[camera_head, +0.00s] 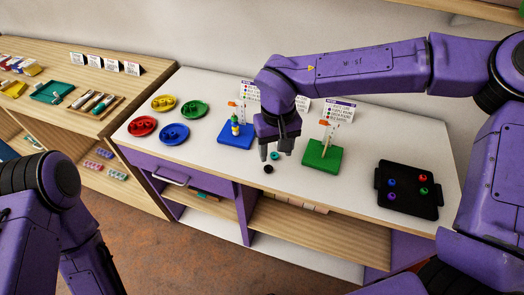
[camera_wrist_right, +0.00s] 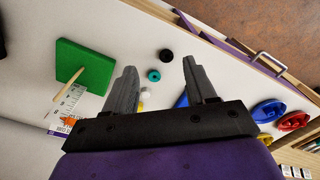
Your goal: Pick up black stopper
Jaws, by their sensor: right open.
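The black stopper (camera_head: 268,169) lies on the white table near its front edge, just in front of my right gripper. My right gripper (camera_head: 275,154) is open and empty, pointing down. In the right wrist view the black stopper (camera_wrist_right: 166,55) appears just beyond the gap between the fingertips (camera_wrist_right: 159,65), apart from both. A teal bead (camera_head: 275,156) lies close behind the stopper; it also shows between the fingers in the wrist view (camera_wrist_right: 153,75). My left arm shows at the lower left, but its gripper is out of view.
A blue board (camera_head: 233,141) with a beaded peg stands left of the gripper, a green board (camera_head: 321,156) with a peg right. A black tray (camera_head: 407,205) with coloured beads lies further right. Coloured dishes, including a red one (camera_head: 142,127), lie left.

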